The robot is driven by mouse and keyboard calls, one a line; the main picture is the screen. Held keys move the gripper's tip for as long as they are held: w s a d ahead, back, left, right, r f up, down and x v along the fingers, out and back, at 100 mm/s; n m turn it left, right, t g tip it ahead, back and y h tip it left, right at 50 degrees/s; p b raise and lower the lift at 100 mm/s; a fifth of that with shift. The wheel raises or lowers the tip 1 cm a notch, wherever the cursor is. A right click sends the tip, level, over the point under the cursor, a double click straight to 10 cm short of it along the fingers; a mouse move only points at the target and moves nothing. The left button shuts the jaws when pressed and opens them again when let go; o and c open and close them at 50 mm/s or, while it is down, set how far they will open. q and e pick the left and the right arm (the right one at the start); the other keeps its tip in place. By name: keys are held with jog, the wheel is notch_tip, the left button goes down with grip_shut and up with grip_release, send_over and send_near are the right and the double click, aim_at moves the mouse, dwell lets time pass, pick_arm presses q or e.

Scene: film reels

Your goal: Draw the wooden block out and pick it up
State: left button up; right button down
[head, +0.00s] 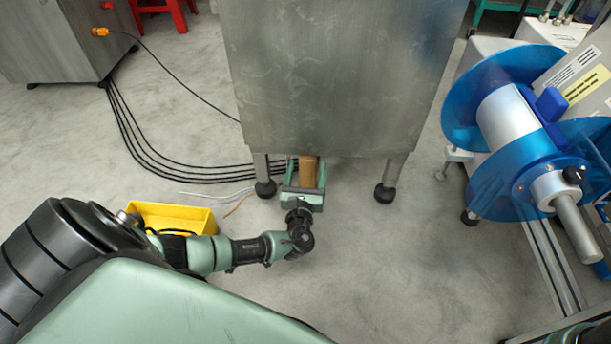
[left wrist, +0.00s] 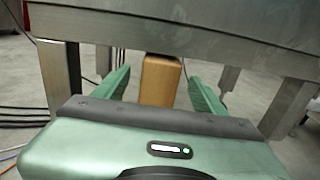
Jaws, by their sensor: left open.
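The wooden block (head: 308,172) is a tan-brown block at the lower front edge of a grey metal cabinet, partly hidden under it in the head view. In the left wrist view the block (left wrist: 159,82) stands between the two green fingers. My left gripper (head: 306,170) is low at the cabinet's underside with its fingers open on either side of the block. In the left wrist view gaps show between the block and both fingers (left wrist: 160,80). The block's far part is hidden by the cabinet.
The metal cabinet (head: 335,80) stands on short legs with black feet (head: 385,193). Black cables (head: 170,160) run along the floor at left. A yellow bin (head: 172,217) sits beside my left arm. Blue reels (head: 510,130) stand at right. The floor right of my arm is clear.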

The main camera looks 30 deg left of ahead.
pick_arm(q)
jog(key=b+x, duration=0.1)
jog(key=x, duration=0.2)
jog(key=shift+w+a+f+b, duration=0.15)
jog(key=shift+w+f+b, duration=0.05)
jog(key=shift+b, duration=0.1)
jog(key=shift+w+a+r, duration=0.15)
jog(key=shift+w, duration=0.15)
grip_shut()
